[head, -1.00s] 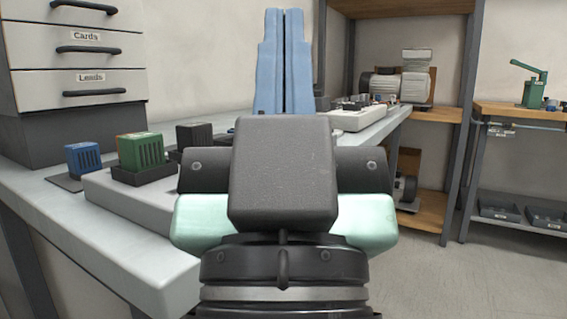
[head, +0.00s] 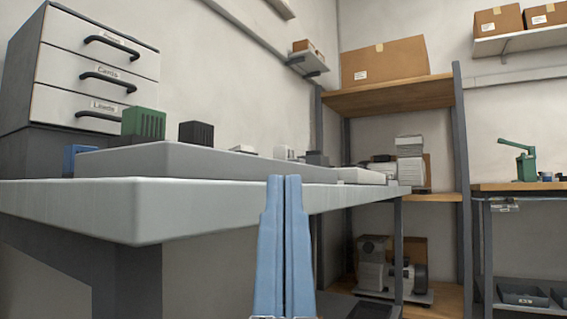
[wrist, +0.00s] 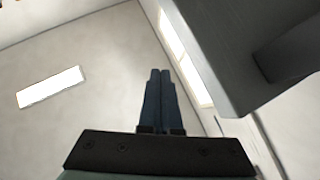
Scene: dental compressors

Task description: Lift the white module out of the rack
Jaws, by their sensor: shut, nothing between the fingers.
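A long grey rack (head: 190,160) lies on the bench, seen nearly edge-on in the head view. A green module (head: 143,122) and a black module (head: 196,134) stand up from it at the left. A small white block (head: 285,152) shows further along, above the rack's far part; it may be the white module, but I cannot tell how it sits. My gripper (head: 284,179) has blue fingers pressed together and empty, pointing up in front of the bench's edge. The fingers (wrist: 160,74) also show in the wrist view, with no module there.
The bench (head: 140,208) fills the left and middle, with a drawer cabinet (head: 95,75) on it. A blue module (head: 76,156) sits left of the rack. Shelving (head: 390,95) stands behind at the right. A grey bench-like slab (wrist: 235,50) is close right of my fingers in the wrist view.

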